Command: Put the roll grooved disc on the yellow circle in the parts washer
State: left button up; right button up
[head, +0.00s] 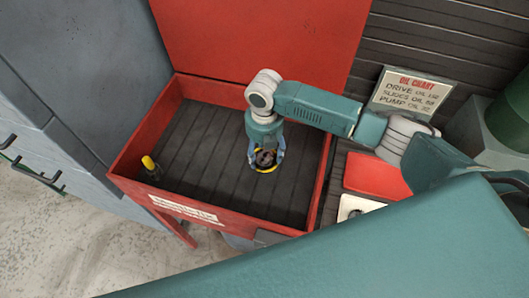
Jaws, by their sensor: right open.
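The parts washer (128,150) is a red open bin with a dark ribbed floor and a raised red lid behind it. The yellow circle (266,169) is on its floor, right of the middle; only part of its rim shows. The roll grooved disc (265,158), small and dark, shows between the fingers over the circle. My right gripper (266,163) points down over the circle with its fingers open on either side of the disc. Whether the disc rests flat is too small to tell. My left gripper is not in view.
A dark bottle with a yellow top (151,167) stands in the washer's left front corner. An oil chart sign (411,92) stands at the right, near a red tray (375,176). A grey cabinet (85,75) is on the left.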

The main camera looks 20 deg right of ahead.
notch_tip(320, 180, up, 12)
jog(key=b, duration=0.1)
jog(key=shift+r, duration=0.1)
dwell(0.6)
